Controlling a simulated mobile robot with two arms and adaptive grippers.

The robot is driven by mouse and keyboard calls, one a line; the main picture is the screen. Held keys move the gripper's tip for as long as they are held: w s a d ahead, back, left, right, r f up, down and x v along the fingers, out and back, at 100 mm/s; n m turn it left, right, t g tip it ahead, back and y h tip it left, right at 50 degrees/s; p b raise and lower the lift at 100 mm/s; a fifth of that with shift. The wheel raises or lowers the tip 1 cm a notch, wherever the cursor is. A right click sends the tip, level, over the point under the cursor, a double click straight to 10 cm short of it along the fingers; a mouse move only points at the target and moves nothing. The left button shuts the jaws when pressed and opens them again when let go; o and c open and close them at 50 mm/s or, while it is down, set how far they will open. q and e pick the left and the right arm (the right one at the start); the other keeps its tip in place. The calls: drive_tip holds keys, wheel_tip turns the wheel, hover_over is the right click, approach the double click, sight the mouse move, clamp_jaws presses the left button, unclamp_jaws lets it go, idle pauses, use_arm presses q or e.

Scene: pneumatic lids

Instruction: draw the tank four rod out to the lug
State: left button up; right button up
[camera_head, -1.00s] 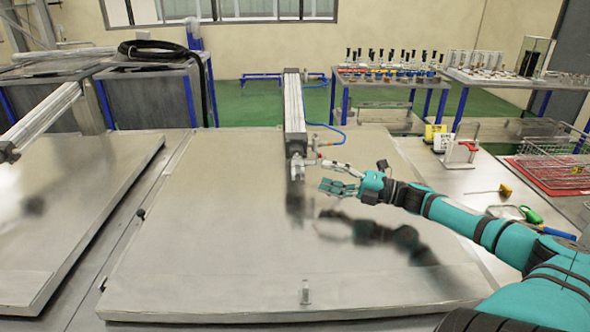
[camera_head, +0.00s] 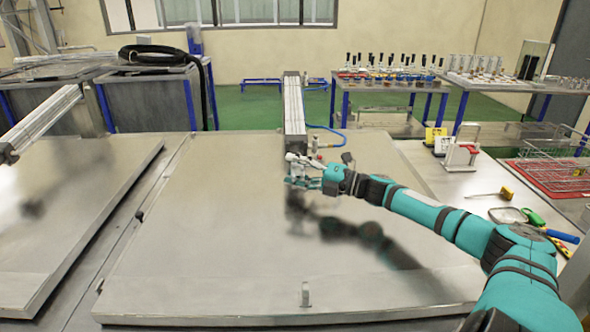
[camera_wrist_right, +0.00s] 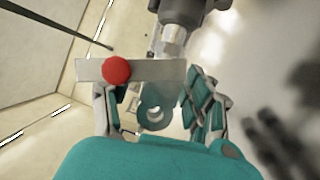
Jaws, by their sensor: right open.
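The tank four cylinder (camera_head: 293,108) stands above the far part of the large steel lid, its rod end (camera_head: 297,160) pointing toward me. My right gripper (camera_head: 300,181) is open at this rod end. A flat metal bar with a red knob (camera_wrist_right: 117,70) crosses just beyond the eye. A small upright lug (camera_head: 306,294) stands on the lid's near edge. My left gripper is not in view.
The steel lid (camera_head: 200,250) is otherwise bare. A second lid (camera_head: 70,210) with its own cylinder lies at left. At right, a bench holds a screwdriver (camera_head: 492,194), a red tray (camera_head: 545,178) and a wire basket. A blue hose (camera_head: 325,128) runs beside the cylinder.

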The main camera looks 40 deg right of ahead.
clamp_jaws()
idle(0.4)
